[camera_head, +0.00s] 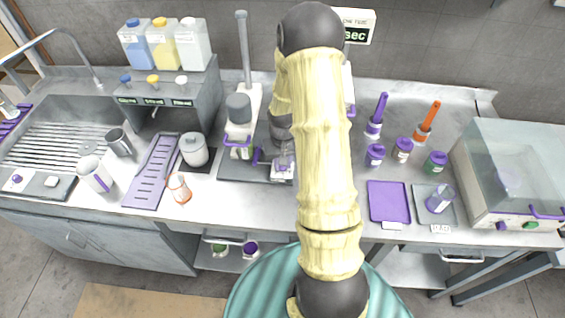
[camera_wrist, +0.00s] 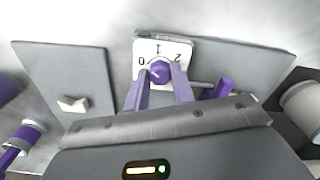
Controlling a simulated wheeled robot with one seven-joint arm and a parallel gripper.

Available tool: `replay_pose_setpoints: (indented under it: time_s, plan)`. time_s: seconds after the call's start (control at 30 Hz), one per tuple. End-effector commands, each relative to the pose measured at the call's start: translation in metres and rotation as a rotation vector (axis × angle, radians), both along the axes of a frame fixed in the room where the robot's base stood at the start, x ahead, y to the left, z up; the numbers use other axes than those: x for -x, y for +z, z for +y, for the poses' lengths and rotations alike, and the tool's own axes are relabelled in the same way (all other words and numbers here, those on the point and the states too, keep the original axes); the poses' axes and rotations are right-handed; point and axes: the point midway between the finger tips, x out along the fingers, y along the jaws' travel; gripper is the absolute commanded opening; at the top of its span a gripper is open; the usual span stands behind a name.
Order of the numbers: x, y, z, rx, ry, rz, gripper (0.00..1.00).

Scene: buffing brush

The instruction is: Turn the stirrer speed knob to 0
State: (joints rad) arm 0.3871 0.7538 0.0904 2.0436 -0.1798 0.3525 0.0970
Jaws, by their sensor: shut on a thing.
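The speed knob (camera_wrist: 160,70) is purple and sits on a white dial plate (camera_wrist: 147,46) marked 0, 1 and 2 in the wrist view. The 0 is at the left, the 1 at the top and the 2 at the right. A small pale mark shows on the knob's left side, roughly toward the 0 side; its exact reading is too small to tell. My gripper (camera_wrist: 160,82) has its two purple fingers on either side of the knob, shut on it.
In the head view, a purple mat (camera_head: 389,202), small bottles (camera_head: 403,149) and a clear-lidded box (camera_head: 515,175) stand right of my arm.

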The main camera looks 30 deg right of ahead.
Motion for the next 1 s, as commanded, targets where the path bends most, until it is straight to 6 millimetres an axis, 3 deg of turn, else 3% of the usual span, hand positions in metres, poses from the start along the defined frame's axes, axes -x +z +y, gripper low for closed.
replay_pose_setpoints:
  time_s: [0.4, 0.9, 0.93, 1.0]
  plan:
    - [-0.0017, 0.0015, -0.0001, 0.001, 0.229, -0.005, 0.02]
    - [-0.0021, 0.0016, -0.0002, 0.002, 0.258, -0.006, 0.02]
    - [-0.0021, 0.0016, -0.0002, 0.002, 0.258, -0.006, 0.27]
    - [-0.0019, 0.0015, -0.0002, 0.002, 0.258, -0.006, 0.40]
